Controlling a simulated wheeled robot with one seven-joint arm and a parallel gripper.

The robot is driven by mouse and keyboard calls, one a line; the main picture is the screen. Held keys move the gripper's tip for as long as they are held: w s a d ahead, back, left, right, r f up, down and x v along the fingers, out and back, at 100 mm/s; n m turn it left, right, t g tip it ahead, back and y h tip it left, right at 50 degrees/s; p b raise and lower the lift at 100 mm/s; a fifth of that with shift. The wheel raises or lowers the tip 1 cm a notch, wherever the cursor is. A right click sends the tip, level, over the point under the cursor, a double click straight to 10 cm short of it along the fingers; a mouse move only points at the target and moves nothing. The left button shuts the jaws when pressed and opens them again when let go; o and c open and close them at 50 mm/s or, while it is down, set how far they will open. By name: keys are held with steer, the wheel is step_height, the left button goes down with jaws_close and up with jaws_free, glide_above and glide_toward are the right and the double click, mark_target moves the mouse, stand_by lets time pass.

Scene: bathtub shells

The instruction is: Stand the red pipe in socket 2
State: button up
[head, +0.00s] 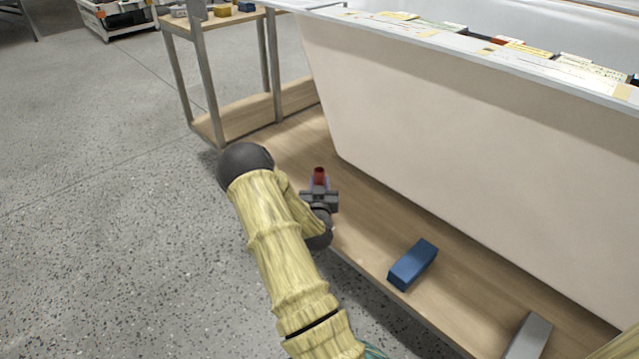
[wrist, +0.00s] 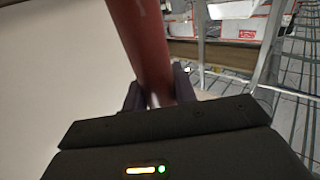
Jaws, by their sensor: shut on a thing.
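The red pipe (head: 320,174) shows as a short red end just beyond my gripper (head: 319,187) in the head view, over the wooden lower shelf beside the tub. In the wrist view the red pipe (wrist: 143,42) is a long tube running from between the fingers of my gripper (wrist: 158,93) up out of the top edge, slightly tilted. My gripper is shut on it. The pipe's far end is outside the wrist view. I cannot make out socket 2 in either view.
The pale tub wall (head: 450,150) rises to the right of my gripper. A blue block (head: 413,264) and a grey block (head: 529,336) lie on the wooden shelf (head: 365,215). A small wood-topped table (head: 243,115) stands behind. Open speckled floor (head: 90,200) lies left.

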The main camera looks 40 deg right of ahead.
steer(key=o, duration=1.1)
steer(key=shift+s, duration=0.1)
steer(key=p+v, duration=0.7)
steer(key=v, duration=1)
steer(key=shift+a, duration=0.2)
